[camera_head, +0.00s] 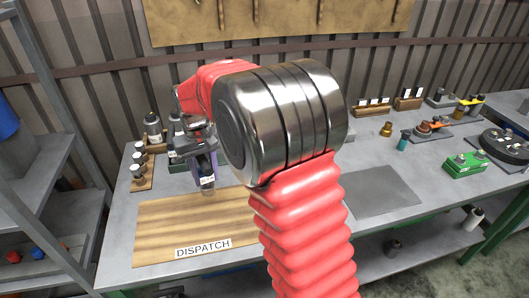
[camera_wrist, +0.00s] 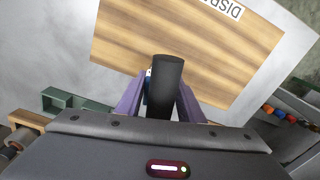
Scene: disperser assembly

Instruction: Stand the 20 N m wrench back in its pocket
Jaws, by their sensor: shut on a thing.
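My gripper (camera_head: 205,170) is over the back part of the wooden dispatch board in the head view. In the wrist view its purple fingers (camera_wrist: 160,104) are shut on a black cylindrical handle (camera_wrist: 166,75), which I take to be the wrench. The handle points up the picture, with the board beyond it. A small blue and white part shows beside it at the left finger. The wrench's other end and its marking are hidden. A dark green open-topped holder (camera_wrist: 88,105) with compartments stands left of the fingers in the wrist view; which pocket is the wrench's I cannot tell.
The dispatch board (camera_head: 160,235) lies bare on the grey bench. A wooden rack (camera_head: 141,180) with several metal-topped pieces stands at the bench's left. A grey mat (camera_head: 380,190) is clear to the right of my arm. A green box (camera_head: 465,164) and other fixtures stand further right.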

